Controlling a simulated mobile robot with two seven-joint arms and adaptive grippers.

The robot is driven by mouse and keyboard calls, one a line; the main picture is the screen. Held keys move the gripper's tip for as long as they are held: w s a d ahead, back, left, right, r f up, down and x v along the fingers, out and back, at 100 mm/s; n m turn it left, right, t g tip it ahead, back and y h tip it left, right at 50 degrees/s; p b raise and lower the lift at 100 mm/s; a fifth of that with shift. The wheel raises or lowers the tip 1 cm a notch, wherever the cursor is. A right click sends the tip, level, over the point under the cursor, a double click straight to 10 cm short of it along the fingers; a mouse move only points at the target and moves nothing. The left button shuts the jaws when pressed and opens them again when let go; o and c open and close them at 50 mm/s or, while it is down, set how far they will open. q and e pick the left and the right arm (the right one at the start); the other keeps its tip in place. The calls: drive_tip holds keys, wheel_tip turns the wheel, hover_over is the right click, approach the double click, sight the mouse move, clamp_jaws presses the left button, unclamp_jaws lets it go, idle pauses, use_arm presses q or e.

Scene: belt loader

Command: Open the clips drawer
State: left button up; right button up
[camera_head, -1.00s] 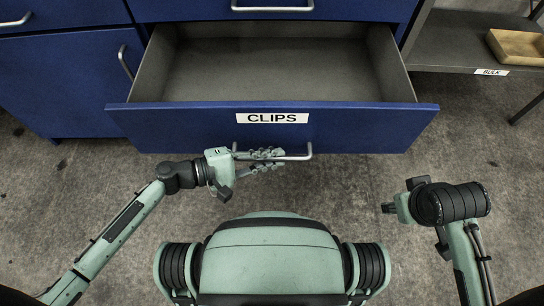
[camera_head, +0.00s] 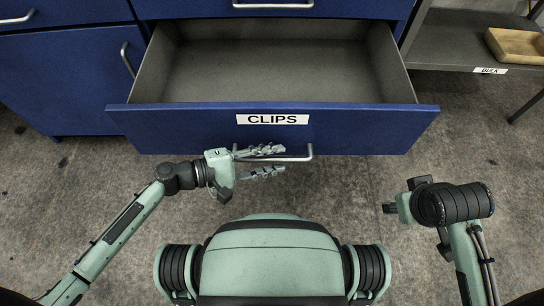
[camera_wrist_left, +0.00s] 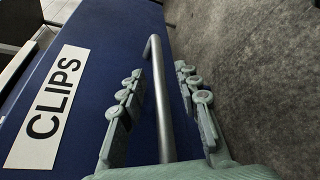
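The clips drawer (camera_head: 190,124) is blue with a white CLIPS label and stands pulled far out of the cabinet. Its grey inside looks empty. Its bar handle (camera_head: 300,157) runs across the front below the label. My left gripper (camera_head: 275,160) is at the handle. In the left wrist view the handle (camera_wrist_left: 159,100) passes between the spread fingers (camera_wrist_left: 165,105), with gaps on both sides. The drawer front also shows there with its label (camera_wrist_left: 47,110). My right gripper (camera_head: 392,208) is away from the drawer at the right, and its fingers are hard to make out.
Another drawer with a handle (camera_head: 272,5) is above, and a blue cabinet door (camera_head: 75,75) is at the left. A grey shelf (camera_head: 450,50) labelled BULK holds a wooden tray (camera_head: 518,46) at the right. The floor (camera_head: 340,195) before the drawer is bare.

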use_arm(q)
drive_tip(key=v, duration=1.2)
idle(0.4)
